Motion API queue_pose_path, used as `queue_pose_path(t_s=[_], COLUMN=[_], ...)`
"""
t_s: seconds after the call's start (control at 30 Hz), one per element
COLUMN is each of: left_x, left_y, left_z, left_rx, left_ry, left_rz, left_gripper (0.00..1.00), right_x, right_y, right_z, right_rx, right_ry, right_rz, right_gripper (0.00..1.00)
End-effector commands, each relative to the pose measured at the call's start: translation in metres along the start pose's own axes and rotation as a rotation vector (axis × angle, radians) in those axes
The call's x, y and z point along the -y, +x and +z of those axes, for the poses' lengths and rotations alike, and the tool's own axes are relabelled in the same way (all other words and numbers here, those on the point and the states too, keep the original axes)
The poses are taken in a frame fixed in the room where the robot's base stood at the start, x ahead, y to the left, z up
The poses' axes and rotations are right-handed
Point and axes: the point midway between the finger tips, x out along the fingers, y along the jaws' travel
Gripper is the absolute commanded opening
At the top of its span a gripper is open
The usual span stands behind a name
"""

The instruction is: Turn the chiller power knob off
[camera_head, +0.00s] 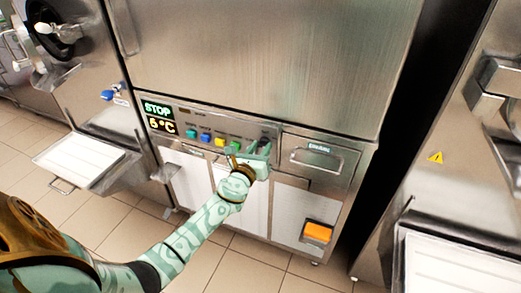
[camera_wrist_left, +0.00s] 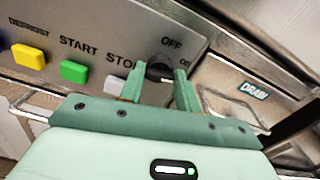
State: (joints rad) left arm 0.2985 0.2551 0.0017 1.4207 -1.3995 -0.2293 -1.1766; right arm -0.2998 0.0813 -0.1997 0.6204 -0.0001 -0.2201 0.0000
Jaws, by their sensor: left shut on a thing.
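The chiller power knob is a dark round knob (camera_wrist_left: 160,68) at the right end of the control panel, below the printed word OFF. In the head view my gripper mostly covers it. My left gripper (camera_wrist_left: 158,82) has its two green fingers on either side of the knob and is shut on it. In the head view the left gripper (camera_head: 262,152) reaches the right end of the panel from below. Which way the knob points is hard to tell. My right gripper does not show.
Yellow (camera_wrist_left: 29,56), green (camera_wrist_left: 74,71) and grey STOP (camera_wrist_left: 114,85) buttons sit left of the knob. A drain drawer (camera_head: 318,157) with a handle is to the right. The display (camera_head: 159,116) reads STOP and 5 °C. A white tray (camera_head: 80,160) juts out at left.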

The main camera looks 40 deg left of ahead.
Motion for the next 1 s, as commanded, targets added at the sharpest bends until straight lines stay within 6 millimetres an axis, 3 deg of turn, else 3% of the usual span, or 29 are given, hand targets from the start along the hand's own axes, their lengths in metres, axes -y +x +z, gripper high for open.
queue_pose_path(t_s=[1.0], left_x=[-0.004], left_y=[0.0], left_z=[-0.003], left_rx=[-0.001], left_ry=[-0.96], left_rz=[0.001], left_gripper=[0.1], right_x=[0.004], right_y=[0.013], right_z=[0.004], right_rx=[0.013], right_ry=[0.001], right_rz=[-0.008], right_gripper=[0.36])
